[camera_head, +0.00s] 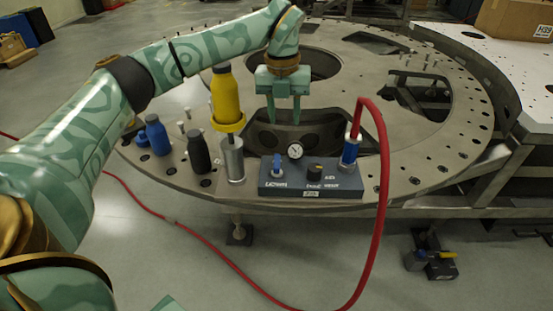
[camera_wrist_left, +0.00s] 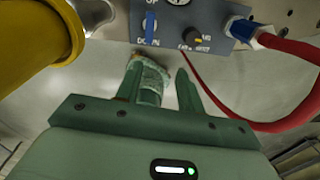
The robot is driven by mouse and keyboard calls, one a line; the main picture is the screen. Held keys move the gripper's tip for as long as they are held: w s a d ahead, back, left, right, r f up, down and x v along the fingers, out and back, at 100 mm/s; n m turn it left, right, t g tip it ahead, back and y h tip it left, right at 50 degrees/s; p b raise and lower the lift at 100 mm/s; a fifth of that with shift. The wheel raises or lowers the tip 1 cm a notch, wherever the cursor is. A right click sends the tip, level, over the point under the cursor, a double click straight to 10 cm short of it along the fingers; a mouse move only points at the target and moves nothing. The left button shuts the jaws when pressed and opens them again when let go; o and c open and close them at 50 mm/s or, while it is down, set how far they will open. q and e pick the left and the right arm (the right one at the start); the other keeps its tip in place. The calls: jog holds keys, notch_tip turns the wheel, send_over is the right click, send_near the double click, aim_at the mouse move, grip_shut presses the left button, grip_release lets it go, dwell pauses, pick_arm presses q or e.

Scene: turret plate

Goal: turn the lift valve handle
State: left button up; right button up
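The lift valve handle is a small blue lever (camera_head: 277,165) at the left end of a dark blue-grey control box (camera_head: 312,183). In the left wrist view the blue lever (camera_wrist_left: 151,24) shows near the top, ahead of my fingertips and apart from them. My left gripper (camera_head: 283,118) points down behind the box, over the plate's dark recess. Its two green fingers are apart, with a gap between them; the left wrist view shows the fingers (camera_wrist_left: 160,70) too. No held object is clear there. My right gripper is not in view.
The round turret plate (camera_head: 345,100) has several holes and openings. A yellow bottle-shaped part (camera_head: 225,95) stands on a metal post left of the box, beside black (camera_head: 198,152) and blue (camera_head: 157,135) bottles. A red hose (camera_head: 383,190) loops from the box's right end to the floor.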

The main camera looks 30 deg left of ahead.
aim_at(277, 164)
pick_arm(q)
jog(key=shift+n+y, duration=0.3)
jog(key=shift+n, duration=0.3)
jog(key=f+b, duration=0.1)
jog(key=f, duration=0.4)
jog(key=a+f+b, duration=0.1)
jog(key=f+b, duration=0.1)
jog(key=f, duration=0.3)
jog(key=f+b, duration=0.1)
jog(key=f, duration=0.4)
jog(key=shift+s+a, duration=0.1)
jog(key=shift+a, duration=0.3)
grip_shut()
